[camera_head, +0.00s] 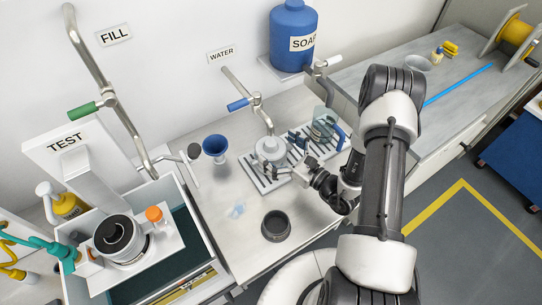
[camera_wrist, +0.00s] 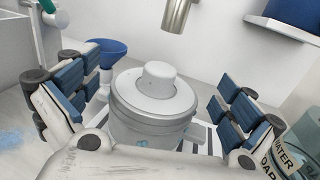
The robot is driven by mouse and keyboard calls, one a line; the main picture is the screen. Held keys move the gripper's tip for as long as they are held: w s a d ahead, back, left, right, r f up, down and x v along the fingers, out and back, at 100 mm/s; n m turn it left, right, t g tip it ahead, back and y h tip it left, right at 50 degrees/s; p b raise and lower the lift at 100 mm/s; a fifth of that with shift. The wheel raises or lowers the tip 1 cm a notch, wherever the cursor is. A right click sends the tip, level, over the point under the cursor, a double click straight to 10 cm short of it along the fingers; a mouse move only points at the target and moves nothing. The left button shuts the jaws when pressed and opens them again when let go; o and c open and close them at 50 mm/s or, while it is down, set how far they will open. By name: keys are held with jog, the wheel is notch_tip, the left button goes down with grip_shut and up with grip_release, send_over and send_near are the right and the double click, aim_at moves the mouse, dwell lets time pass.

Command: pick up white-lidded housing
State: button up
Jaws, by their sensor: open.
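The white-lidded housing (camera_head: 271,150) stands upright on a slatted rack on the counter, under the water tap. In the wrist view the housing (camera_wrist: 151,105) is a pale grey cylinder with a white lid and round knob. My gripper (camera_wrist: 150,115) is open, with one blue-padded finger on each side of the housing and gaps on both sides. The lower front of the housing is partly hidden by my gripper's own body. In the head view my gripper (camera_head: 300,165) reaches the housing from the right.
A blue funnel (camera_head: 215,147) stands to the left. A dark round cup (camera_head: 276,225) sits at the counter's front. The tap spout (camera_wrist: 177,14) hangs above and behind the housing.

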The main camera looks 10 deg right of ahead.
jog(key=x, duration=0.2)
jog(key=shift+w+a, duration=0.15)
jog(key=shift+w, duration=0.05)
jog(key=shift+c, duration=0.5)
jog(key=c, duration=1.9)
